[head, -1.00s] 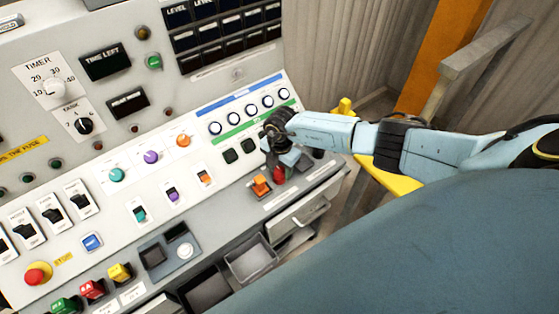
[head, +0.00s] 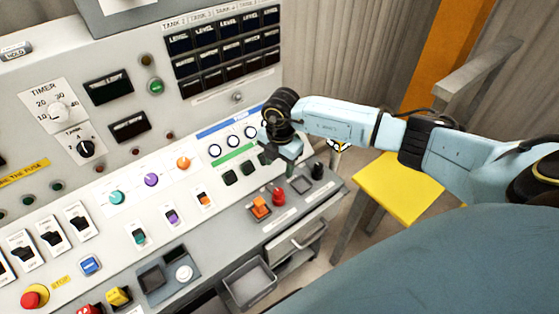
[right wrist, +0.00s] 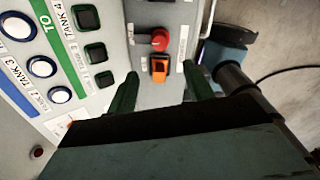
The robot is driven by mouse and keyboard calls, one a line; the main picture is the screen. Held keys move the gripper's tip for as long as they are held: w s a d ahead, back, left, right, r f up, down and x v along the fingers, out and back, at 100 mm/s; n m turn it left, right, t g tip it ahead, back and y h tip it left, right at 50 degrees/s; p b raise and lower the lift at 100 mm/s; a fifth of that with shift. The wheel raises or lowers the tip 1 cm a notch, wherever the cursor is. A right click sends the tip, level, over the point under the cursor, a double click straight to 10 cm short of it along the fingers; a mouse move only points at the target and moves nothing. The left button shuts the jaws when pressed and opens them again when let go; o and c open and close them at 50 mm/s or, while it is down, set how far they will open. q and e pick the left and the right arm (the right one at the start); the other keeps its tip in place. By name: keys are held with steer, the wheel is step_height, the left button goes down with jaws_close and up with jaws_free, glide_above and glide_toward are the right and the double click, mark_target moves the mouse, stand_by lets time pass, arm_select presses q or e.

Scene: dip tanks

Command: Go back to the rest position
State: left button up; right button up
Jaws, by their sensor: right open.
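My right gripper (head: 291,160) is at the right end of the control panel (head: 120,183), in front of the rows of round white buttons and dark square buttons. In the right wrist view its two green fingers (right wrist: 160,92) are spread apart with nothing between them. Beyond the fingertips are an orange switch (right wrist: 159,68) and a red knob (right wrist: 159,40), both apart from the fingers. In the head view the orange switch (head: 260,206) and red knob (head: 278,196) stand on the ledge below the gripper. My left gripper is not in view.
A yellow-seated chair (head: 400,188) stands on the floor right of the panel, under my right arm. Open grey bins (head: 250,283) and a drawer (head: 295,240) are below the ledge. A red stop button (head: 34,297) is at the lower left.

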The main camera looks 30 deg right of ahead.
steer(key=shift+r, duration=0.4)
